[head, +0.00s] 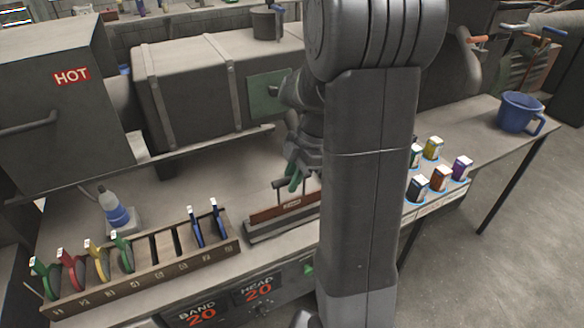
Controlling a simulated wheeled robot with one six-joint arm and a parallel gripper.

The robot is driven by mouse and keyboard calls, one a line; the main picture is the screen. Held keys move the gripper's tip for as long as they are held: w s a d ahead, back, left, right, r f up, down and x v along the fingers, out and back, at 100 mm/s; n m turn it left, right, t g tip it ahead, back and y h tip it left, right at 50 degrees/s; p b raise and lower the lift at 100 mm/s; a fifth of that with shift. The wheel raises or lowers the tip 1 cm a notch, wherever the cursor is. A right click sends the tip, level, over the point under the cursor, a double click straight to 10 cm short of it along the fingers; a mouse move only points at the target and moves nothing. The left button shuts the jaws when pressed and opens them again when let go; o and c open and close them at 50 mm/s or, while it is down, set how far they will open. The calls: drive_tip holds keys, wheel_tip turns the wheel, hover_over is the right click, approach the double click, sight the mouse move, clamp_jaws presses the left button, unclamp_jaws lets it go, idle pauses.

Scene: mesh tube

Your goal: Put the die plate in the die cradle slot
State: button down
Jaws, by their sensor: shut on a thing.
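My gripper (297,170) is at the centre of the view, partly hidden by my own arm. It is shut on a green piece (293,183), which looks like the handle of a die plate; the rest of that plate is hard to make out. Just below is a low grey cradle (262,233) with a red-brown labelled front (285,208) and a dark upright handle at its left. The green piece is over or just behind this cradle. I cannot tell whether it touches it, and my arm hides the cradle's right end.
A wooden rack (150,283) at front left holds green, red, yellow and blue-handled plates, with dark empty slots in its middle. A bottle (113,208) stands behind it. A grey machine (215,90) and a HOT box (50,100) fill the back. Coloured containers (440,178) and a blue mug (519,112) are right.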

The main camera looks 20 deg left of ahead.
drive_tip(key=shift+f, duration=0.3)
drive_tip(key=c, duration=1.3)
unclamp_jaws()
drive_tip(key=b+v, duration=0.1)
drive_tip(key=v, duration=1.1)
drive_tip(key=x, duration=1.2)
drive_tip(key=shift+f+p, duration=0.15)
drive_tip(key=shift+p, duration=0.2)
wheel_tip(320, 180, up, 2)
drive_tip(key=shift+r, duration=0.75)
